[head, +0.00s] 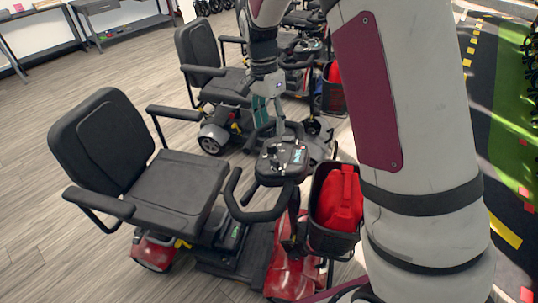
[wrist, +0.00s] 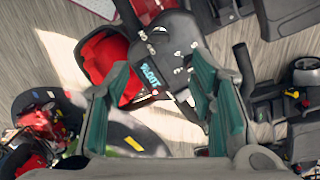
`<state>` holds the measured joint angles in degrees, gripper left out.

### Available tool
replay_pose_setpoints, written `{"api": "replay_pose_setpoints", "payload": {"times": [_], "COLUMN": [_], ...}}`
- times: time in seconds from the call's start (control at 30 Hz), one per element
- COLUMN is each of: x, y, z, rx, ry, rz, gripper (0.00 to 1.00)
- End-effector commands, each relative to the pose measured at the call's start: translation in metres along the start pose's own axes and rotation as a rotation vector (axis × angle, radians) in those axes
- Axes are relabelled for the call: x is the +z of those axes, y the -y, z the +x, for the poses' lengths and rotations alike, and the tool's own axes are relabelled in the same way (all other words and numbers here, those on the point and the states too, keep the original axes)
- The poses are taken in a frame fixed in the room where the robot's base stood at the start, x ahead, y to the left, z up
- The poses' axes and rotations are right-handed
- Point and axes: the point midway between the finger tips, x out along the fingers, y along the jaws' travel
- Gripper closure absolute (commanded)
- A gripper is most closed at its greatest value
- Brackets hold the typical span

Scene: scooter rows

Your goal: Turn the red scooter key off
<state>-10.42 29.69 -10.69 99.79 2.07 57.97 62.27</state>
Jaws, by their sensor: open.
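The red scooter (head: 295,275) stands in the foreground of the head view, with a black seat and a dark tiller console (head: 283,156). The console also shows in the wrist view (wrist: 170,50), with a teal-lettered label, small knobs and lights. I cannot make out the key for certain in either view. My gripper (head: 270,122) points down above the console, just behind it in the head view. In the wrist view my gripper (wrist: 158,66) has its two green-lined fingers spread with nothing between them, the console showing beyond and apart from them.
Another scooter with a black seat (head: 198,52) stands behind. Grey floor (head: 60,250) is open at the left. Tables stand at the far left.

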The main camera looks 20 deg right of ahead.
Motion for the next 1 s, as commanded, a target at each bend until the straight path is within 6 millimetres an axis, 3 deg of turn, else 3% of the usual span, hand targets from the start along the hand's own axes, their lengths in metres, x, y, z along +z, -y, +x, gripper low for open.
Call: {"api": "replay_pose_setpoints", "payload": {"times": [0.6, 0.8, 1.0], "x": [0.001, 0.001, 0.000], "y": [-0.002, -0.001, -0.001], "z": [0.109, 0.127, 0.130], "rx": [0.002, 0.001, -0.001], "ry": [0.002, 0.001, 0.000], "rz": [-0.002, -0.002, -0.002], "gripper": [0.50, 0.50, 0.50]}}
